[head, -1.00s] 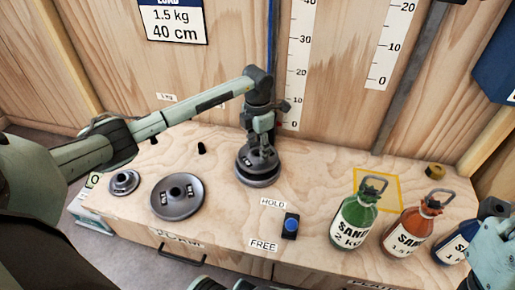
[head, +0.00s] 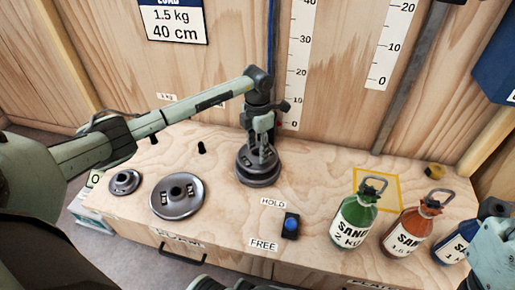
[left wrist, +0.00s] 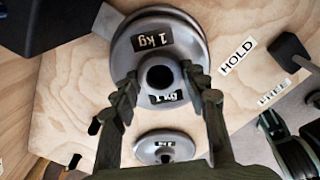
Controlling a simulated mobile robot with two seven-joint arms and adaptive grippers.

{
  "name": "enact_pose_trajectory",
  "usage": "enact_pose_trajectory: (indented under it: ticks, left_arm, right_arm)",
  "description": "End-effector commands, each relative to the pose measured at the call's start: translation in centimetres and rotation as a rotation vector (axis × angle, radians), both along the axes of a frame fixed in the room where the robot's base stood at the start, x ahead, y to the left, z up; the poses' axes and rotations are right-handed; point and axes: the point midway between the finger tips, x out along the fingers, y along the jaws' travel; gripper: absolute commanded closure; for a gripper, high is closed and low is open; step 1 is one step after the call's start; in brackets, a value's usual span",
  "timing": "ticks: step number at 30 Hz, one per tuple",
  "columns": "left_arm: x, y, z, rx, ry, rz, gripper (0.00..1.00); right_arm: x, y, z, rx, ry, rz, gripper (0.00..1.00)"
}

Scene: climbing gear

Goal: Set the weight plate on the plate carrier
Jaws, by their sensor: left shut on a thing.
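My left gripper (head: 262,152) is shut on the raised middle hub of a dark grey weight plate (head: 250,160). In the left wrist view the fingers (left wrist: 160,84) pinch the hub from both sides, and the plate (left wrist: 185,32) is labelled 1 kg. The plate is level, right over a dark round base (head: 258,182) that fits the plate carrier. The base is mostly hidden by the plate. I cannot tell whether the two touch. Only part of my right arm shows at the right edge, without its fingers.
A large weight plate (head: 177,208) and a small one (head: 125,182) lie to the left on the wooden bench. Green (head: 353,222), orange (head: 405,235) and blue sand bottles stand right. A yellow square outline lies behind the green bottle.

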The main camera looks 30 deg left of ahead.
Motion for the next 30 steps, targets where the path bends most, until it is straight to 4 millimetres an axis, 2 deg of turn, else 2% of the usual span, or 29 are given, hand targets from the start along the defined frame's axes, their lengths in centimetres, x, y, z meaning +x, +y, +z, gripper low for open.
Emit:
enact_pose_trajectory:
  ticks: [23, 24, 25, 30]
  left_arm:
    - [0.2, 0.0, -1.0, -0.001, -0.005, 0.000, 1.00]
    - [0.2, 0.0, -0.9, -0.001, -0.005, 0.000, 0.51]
    - [0.2, 0.0, -0.9, -0.001, -0.005, 0.000, 0.47]
    - [0.1, 0.0, -1.0, -0.001, -0.003, 0.000, 0.47]
  right_arm:
    - [0.0, 0.0, -0.7, 0.001, -0.002, 0.001, 0.60]
    - [0.0, 0.0, -0.7, 0.001, -0.002, 0.001, 0.60]
    - [0.0, 0.0, -0.6, 0.001, -0.002, 0.001, 0.60]
    - [0.0, 0.0, -0.7, 0.001, -0.002, 0.001, 0.60]
